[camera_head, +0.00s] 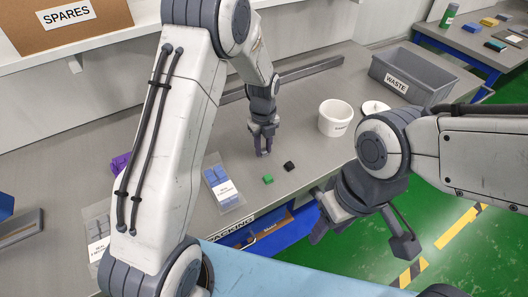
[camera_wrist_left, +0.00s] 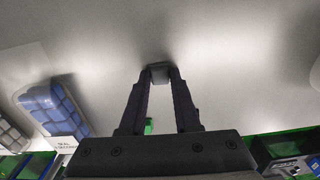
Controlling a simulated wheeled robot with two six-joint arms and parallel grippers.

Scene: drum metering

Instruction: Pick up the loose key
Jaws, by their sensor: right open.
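My left gripper (camera_head: 262,152) points down over the grey bench in the head view, behind the green and black pieces. In the left wrist view its fingers (camera_wrist_left: 159,78) have a small dark grey block, which looks like the loose key (camera_wrist_left: 159,72), between their tips. Both fingers appear to touch it. Whether it is clear of the bench I cannot tell. A small green piece (camera_head: 268,180) and a small black piece (camera_head: 289,166) lie on the bench nearer the front edge. The green one also shows in the left wrist view (camera_wrist_left: 148,126). My right gripper (camera_head: 361,240) is open and empty, beyond the bench's front edge.
A bagged blue set (camera_head: 224,187) lies left of the green piece. A white cup (camera_head: 335,118) and a grey WASTE bin (camera_head: 412,75) stand to the right. A blue drawer or bin (camera_head: 258,230) sits below the bench edge. A SPARES box (camera_head: 65,20) is on the shelf.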

